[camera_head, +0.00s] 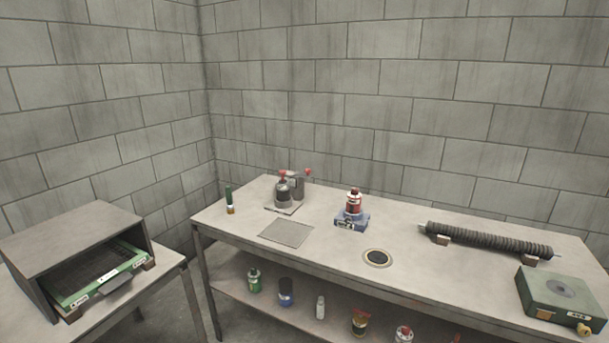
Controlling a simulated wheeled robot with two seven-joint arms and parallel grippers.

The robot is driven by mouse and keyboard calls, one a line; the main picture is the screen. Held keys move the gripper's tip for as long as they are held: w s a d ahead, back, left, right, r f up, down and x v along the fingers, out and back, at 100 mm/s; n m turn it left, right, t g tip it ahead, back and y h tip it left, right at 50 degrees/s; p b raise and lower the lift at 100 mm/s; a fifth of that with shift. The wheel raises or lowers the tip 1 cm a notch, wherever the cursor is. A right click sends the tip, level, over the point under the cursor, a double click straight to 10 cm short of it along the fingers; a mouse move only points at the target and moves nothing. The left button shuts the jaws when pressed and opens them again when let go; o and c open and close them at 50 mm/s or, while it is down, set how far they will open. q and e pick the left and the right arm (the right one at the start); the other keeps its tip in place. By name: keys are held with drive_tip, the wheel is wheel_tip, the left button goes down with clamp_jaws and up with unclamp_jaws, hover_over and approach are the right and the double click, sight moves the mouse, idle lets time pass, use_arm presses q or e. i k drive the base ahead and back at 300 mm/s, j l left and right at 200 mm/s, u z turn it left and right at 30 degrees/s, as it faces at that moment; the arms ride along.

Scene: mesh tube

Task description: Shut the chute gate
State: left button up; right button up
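I see nothing that I can clearly identify as a chute gate. A grey box-shaped housing (73,230) with an open front stands on the left table. A green-framed tray (75,300) with a dark inside sits in its opening, and a grey handle-like piece (115,284) shows at its front. A dark ribbed tube (487,240) lies on small supports on the long table at the right. Neither of my grippers shows in the head view.
The long table (330,256) holds a dark-bottle stand (284,195), a red bottle (353,202) on a blue base (351,221), a flat grey plate (287,232), a dark disc (377,257) and a green box (560,297). Several bottles stand on the lower shelf. A gap separates the tables.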

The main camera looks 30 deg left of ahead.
sight(307, 174)
drive_tip(key=i+u, duration=0.25)
drive_tip(key=i, duration=1.25)
